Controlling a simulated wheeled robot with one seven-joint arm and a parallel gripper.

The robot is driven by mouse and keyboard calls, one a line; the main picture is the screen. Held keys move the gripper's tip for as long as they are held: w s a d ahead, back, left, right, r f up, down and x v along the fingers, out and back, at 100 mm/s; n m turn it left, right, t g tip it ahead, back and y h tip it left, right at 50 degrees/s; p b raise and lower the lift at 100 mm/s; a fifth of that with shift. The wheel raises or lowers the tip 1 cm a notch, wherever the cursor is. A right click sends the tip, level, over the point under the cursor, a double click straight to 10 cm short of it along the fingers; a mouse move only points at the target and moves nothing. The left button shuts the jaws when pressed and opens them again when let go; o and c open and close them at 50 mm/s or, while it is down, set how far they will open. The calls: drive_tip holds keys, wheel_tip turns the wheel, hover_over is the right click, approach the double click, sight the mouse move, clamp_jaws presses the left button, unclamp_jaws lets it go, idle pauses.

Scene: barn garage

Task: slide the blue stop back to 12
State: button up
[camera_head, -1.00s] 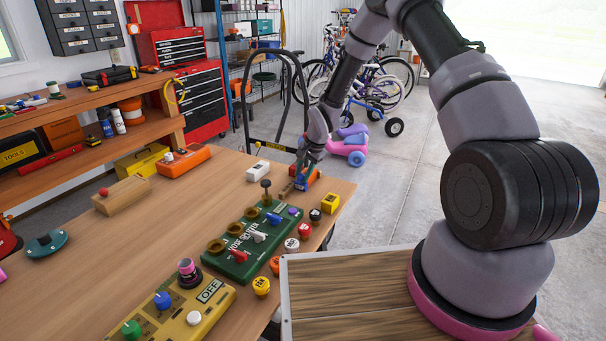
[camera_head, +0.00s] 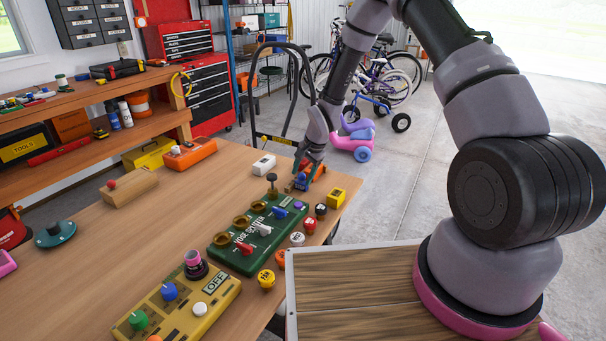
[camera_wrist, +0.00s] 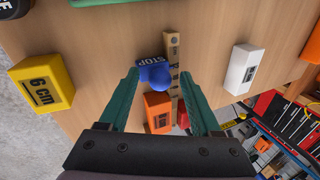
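The blue stop (camera_wrist: 142,66) carries a STOP label and a round blue knob. In the wrist view it sits against a narrow wooden rule (camera_wrist: 172,45) with dark marks, too small to read. My gripper (camera_wrist: 159,73) is open, its teal fingers spread with the stop's knob and part of the rule between them. I cannot tell whether either finger touches the stop. An orange block (camera_wrist: 157,107) lies by the rule, nearer the gripper's palm. In the head view my gripper (camera_head: 304,170) hangs low over the blue stop (camera_head: 301,184) at the bench's far right end.
A yellow 6 cm block (camera_wrist: 42,83) and a white block (camera_wrist: 245,68) flank the rule. A green box (camera_head: 240,257) with knobs and levers and a yellow box (camera_head: 180,310) stand nearer me. Round coloured buttons line the bench's right edge.

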drive_tip(key=v, duration=1)
drive_tip(key=shift+r, duration=0.4)
drive_tip(key=shift+s, duration=0.15)
drive_tip(key=s+d+r+n+t+h, duration=0.1)
drive_tip(key=s+d+r, duration=0.2)
drive_tip(key=r, duration=0.5)
drive_tip(key=s+d+r, duration=0.2)
drive_tip(key=d+r, duration=0.2)
drive_tip(key=r, duration=0.3)
drive_tip(key=s+d+r+n+t+h, duration=0.1)
drive_tip(key=s+d+r, duration=0.2)
drive_tip(key=r, duration=0.5)
drive_tip(key=s+d+r+n+t, duration=0.1)
drive_tip(key=s+d+r, duration=0.1)
drive_tip(key=s+r, duration=0.4)
drive_tip(key=s+d+r+n+t+y, duration=0.1)
drive_tip(key=s+d+r, duration=0.2)
drive_tip(key=s, duration=1)
wheel_tip(320, 180, up, 3)
drive_tip(key=shift+s+d+r+t, duration=0.2)
drive_tip(key=shift+s+d+t, duration=0.1)
